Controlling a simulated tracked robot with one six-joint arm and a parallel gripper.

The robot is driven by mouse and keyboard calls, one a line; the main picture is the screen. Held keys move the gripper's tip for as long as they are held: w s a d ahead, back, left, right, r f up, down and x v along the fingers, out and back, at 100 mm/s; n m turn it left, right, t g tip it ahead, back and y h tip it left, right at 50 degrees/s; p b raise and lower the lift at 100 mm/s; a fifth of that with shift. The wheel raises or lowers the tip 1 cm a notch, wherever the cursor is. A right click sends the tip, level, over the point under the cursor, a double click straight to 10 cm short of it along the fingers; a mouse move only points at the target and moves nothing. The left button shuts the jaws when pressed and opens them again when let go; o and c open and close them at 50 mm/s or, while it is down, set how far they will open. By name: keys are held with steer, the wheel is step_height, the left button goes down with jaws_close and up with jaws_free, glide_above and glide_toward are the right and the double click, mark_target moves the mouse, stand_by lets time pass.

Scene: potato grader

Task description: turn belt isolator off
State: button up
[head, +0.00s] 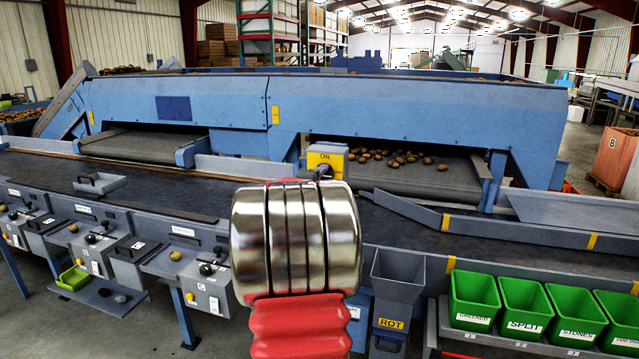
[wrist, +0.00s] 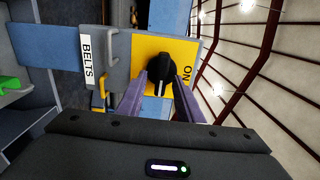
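The belt isolator is a grey box with a yellow front plate (head: 326,158) marked ON, standing behind the near belt in the head view. In the wrist view its yellow plate (wrist: 143,48) shows a black rotary knob (wrist: 161,70) with a white mark on its lower part. The word ON is at the right, turned sideways, and a BELTS label (wrist: 87,62) is at the left. My gripper (wrist: 161,82) has its two purple fingers apart, one on each side of the knob. Whether they touch it is unclear. In the head view my arm hides part of the isolator's surroundings.
A grey handle (wrist: 112,52) and a yellow part (wrist: 99,95) lie beside the plate. A dark conveyor belt (head: 150,193) runs across below the isolator. Potatoes lie on the belt behind (head: 390,177). Green bins (head: 474,300) stand at front right, near a grey ROT chute (head: 397,275).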

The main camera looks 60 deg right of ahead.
steer(key=s+a, duration=0.2)
steer(key=a, duration=1.1)
steer(key=shift+a, duration=0.3)
stand_by(0.3)
